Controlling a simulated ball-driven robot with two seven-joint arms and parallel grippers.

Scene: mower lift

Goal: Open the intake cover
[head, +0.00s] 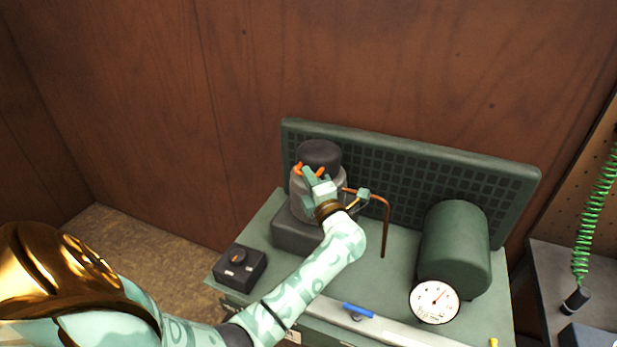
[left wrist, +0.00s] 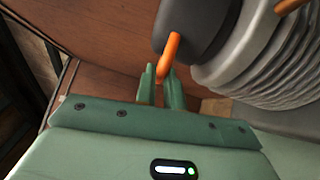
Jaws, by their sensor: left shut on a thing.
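The intake cover is the dark grey cap (head: 318,152) on top of a ribbed grey cylinder (head: 335,186), which stands on a dark block on the green bench. In the left wrist view the dark cap (left wrist: 190,28) sits against the ribbed body (left wrist: 265,60). An orange clip (left wrist: 171,52) hangs off the cap's side. My left gripper (head: 308,173) is at the near side of the cap. Its two green fingers (left wrist: 161,82) are shut on the lower end of the orange clip. The cap looks seated on the cylinder. My right gripper is not in view.
A copper pipe (head: 386,225) rises right of the cylinder. A green tank (head: 455,245) with a white gauge (head: 435,301) stands at the right. A dark switch box (head: 239,267) is at the left corner. A green gridded panel (head: 420,180) stands behind.

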